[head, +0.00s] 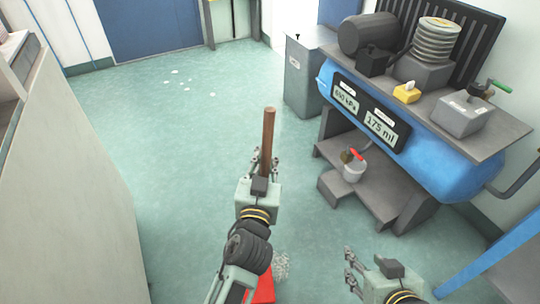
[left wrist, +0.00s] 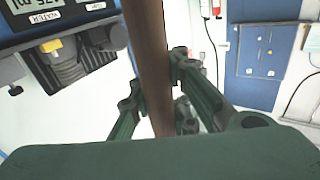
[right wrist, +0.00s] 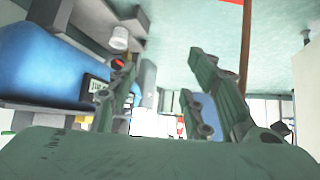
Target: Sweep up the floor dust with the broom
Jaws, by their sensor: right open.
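The broom's brown wooden handle (head: 268,135) stands up from my left gripper (head: 262,172) in the head view. The left fingers close around the handle, which also crosses the left wrist view (left wrist: 146,60). A red part (head: 264,290) shows low beside my left arm, probably the broom's head, mostly hidden. White dust flecks (head: 188,90) lie scattered on the floor at the upper left. A grey speckled patch (head: 281,265) lies beside the red part; I cannot tell whether it is dust or bristles. My right gripper (head: 350,272) is open and empty, over the floor at lower right.
A blue compressor tank (head: 455,170) on a grey stand is at the right, with a white bucket (head: 353,168) on its step. A grey bin (head: 305,80) stands behind. A pale cabinet (head: 70,190) lines the left. The green floor between is mostly clear.

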